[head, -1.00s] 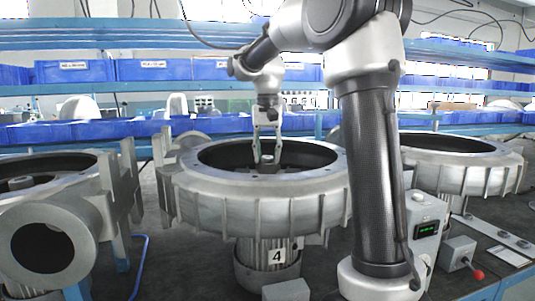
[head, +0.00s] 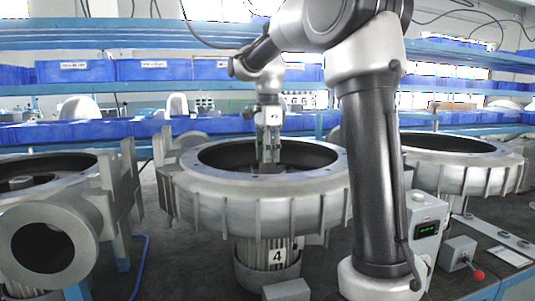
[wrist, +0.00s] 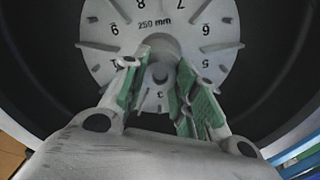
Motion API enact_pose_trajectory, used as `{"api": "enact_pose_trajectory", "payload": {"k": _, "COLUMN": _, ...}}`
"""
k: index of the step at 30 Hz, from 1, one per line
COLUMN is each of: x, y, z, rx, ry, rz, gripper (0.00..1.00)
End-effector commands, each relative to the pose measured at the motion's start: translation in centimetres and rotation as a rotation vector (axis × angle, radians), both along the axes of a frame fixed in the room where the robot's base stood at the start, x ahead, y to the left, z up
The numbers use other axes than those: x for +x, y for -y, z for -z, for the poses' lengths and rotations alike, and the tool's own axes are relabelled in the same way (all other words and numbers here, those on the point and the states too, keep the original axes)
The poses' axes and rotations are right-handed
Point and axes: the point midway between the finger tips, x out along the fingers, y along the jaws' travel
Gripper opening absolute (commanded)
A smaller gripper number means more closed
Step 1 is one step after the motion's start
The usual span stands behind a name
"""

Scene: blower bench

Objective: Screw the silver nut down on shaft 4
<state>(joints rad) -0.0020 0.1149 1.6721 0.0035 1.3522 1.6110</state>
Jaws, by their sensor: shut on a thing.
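The blower marked 4 (head: 250,205) stands in the middle of the head view, its round housing open at the top. My gripper (head: 270,160) points straight down into that opening. In the wrist view my gripper (wrist: 163,95) has its green-padded fingers closed around a small grey round part (wrist: 160,74) at the middle of a numbered disc, which I take to be the silver nut on shaft 4. The fingers hide most of its sides. I cannot tell how far down the shaft it sits.
The grey numbered disc (wrist: 205,40) lies under my fingers, inside the dark housing wall. Other blowers stand at the left (head: 60,215) and right (head: 460,160). A grey box with a green display (head: 427,232) and a red-knobbed switch box (head: 460,252) stand at the right.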

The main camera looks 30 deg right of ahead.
Motion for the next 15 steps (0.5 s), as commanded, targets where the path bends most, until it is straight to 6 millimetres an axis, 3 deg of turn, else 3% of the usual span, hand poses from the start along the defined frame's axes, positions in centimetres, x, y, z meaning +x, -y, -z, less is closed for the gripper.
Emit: {"api": "enact_pose_trajectory", "payload": {"k": 15, "x": -0.1, "y": 0.03, "z": 0.09, "rx": -0.001, "ry": -0.003, "rz": 0.99, "gripper": 0.0}}
